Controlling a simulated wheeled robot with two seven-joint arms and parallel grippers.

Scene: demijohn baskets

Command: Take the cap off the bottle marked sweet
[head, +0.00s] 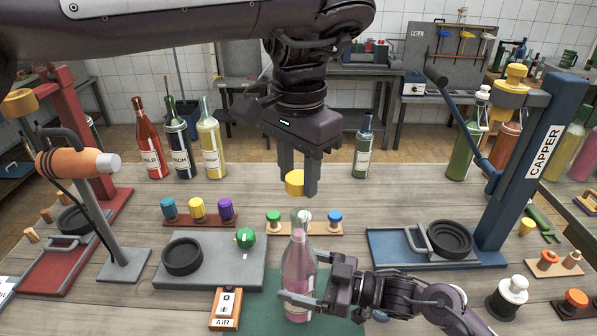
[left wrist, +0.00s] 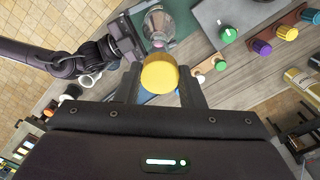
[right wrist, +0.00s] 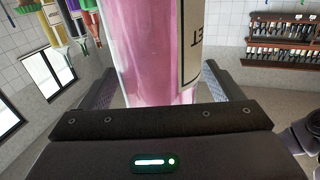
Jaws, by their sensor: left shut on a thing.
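The pink bottle (head: 298,270) stands upright at the green mat, its clear neck bare at the top. In the right wrist view the bottle (right wrist: 150,50) shows part of a label ending in "ET"; the rest is hidden. My right gripper (head: 312,298) is closed around its body from the right. My left gripper (head: 298,185) is shut on a yellow cap (head: 294,183), held in the air above the bottle's mouth and apart from it. The cap (left wrist: 159,74) also shows between the fingers in the left wrist view.
Behind the bottle is a wooden strip (head: 322,229) with green, white and blue caps. A grey plate (head: 215,275) with a black ring is at left, the blue capper (head: 520,160) at right. Several bottles stand at the back. An AIR switch (head: 226,308) is at the front.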

